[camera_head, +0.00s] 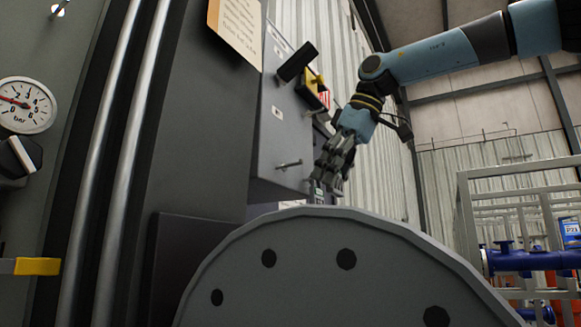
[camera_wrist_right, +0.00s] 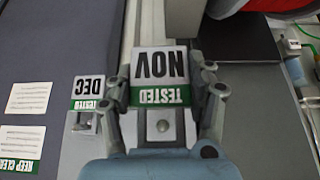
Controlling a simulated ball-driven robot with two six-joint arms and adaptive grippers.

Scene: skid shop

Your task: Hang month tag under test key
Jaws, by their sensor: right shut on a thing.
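My right gripper (camera_head: 326,182) is beside the lower front of a grey box (camera_head: 268,125); it also shows in the right wrist view (camera_wrist_right: 165,90). It is shut on a white and green tag reading NOV and TESTED (camera_wrist_right: 161,68), upside down in that view. The fingers grip the tag by its two sides. A similar DEC tag (camera_wrist_right: 87,92) is to its left, at a small metal fitting (camera_wrist_right: 84,122). In the head view the gripper mostly hides the held tag. I cannot make out which part is the test key. My left gripper is not in view.
A black handle (camera_head: 297,61) and a yellow part (camera_head: 313,82) stick out from the box above the gripper. A thin peg (camera_head: 288,164) juts out just left of the gripper. A large grey rounded plate (camera_head: 330,285) fills the lower foreground. A pressure gauge (camera_head: 24,105) is at left.

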